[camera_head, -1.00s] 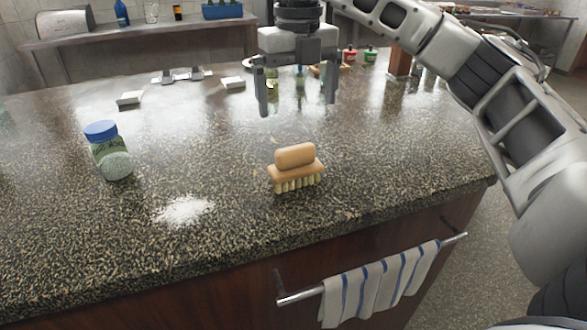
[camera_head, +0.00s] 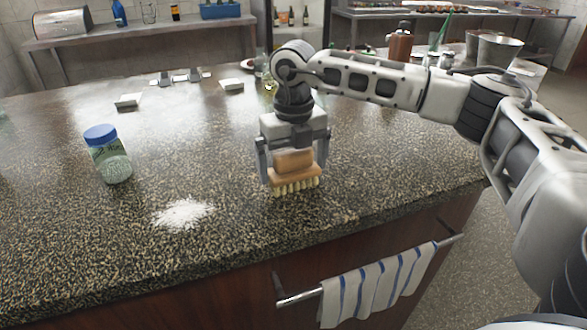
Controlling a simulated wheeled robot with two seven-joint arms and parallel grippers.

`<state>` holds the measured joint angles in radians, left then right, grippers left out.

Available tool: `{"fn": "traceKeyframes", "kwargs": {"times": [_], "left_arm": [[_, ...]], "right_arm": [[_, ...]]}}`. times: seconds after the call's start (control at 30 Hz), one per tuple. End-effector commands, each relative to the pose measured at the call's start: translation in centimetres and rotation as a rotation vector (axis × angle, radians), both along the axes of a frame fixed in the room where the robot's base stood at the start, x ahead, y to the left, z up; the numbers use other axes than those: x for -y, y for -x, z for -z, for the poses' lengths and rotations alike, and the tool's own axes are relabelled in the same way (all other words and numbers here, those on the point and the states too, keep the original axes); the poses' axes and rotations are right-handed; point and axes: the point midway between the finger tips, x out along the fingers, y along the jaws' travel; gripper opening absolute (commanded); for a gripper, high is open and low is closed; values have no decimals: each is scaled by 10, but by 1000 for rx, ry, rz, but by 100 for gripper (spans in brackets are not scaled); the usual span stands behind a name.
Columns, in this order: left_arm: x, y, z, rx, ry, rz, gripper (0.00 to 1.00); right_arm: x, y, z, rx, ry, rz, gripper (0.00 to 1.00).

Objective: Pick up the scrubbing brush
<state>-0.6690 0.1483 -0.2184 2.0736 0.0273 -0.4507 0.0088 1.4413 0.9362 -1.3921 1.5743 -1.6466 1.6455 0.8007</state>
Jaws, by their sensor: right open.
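The scrubbing brush (camera_head: 295,178) stands on the speckled countertop with its pale bristles down and its tan wooden handle up. My right gripper (camera_head: 293,172) points down over the brush, with its fingers apart, one to the left and one to the right of the handle. The gripper's palm hides the top of the handle. I cannot tell whether the fingers touch the brush. My left gripper is not in view.
A jar with a blue lid (camera_head: 108,154) stands at the left of the counter. A pile of white powder (camera_head: 184,213) lies left of the brush. A striped towel (camera_head: 377,287) hangs on a rail at the counter's front.

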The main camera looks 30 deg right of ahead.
Motion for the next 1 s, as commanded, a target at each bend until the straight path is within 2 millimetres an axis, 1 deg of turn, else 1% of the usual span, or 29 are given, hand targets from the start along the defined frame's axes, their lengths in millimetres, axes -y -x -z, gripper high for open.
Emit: {"fn": "traceKeyframes", "kwargs": {"times": [0.17, 0.2, 0.27, 0.3, 0.6, 0.73, 0.83, 0.93, 1.0], "left_arm": [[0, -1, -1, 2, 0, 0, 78], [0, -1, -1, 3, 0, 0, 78], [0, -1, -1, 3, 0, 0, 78], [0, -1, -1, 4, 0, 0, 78], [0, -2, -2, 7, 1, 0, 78], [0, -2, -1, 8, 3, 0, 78], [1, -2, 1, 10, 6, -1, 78], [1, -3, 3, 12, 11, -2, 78], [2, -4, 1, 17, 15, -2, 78]], "right_arm": [[0, 0, 0, 0, 0, 0, 100], [0, 0, 0, 0, 0, 0, 94], [0, 0, 0, 0, 0, 0, 78], [0, 0, 0, 0, 0, 0, 68], [0, 0, -1, 2, -1, -1, 68], [0, -1, -7, 4, -1, -1, 68], [-1, -1, -17, 5, -1, -1, 68], [-2, -1, -34, 6, -2, -3, 68], [-13, 6, -47, 6, -1, -8, 68]]}}
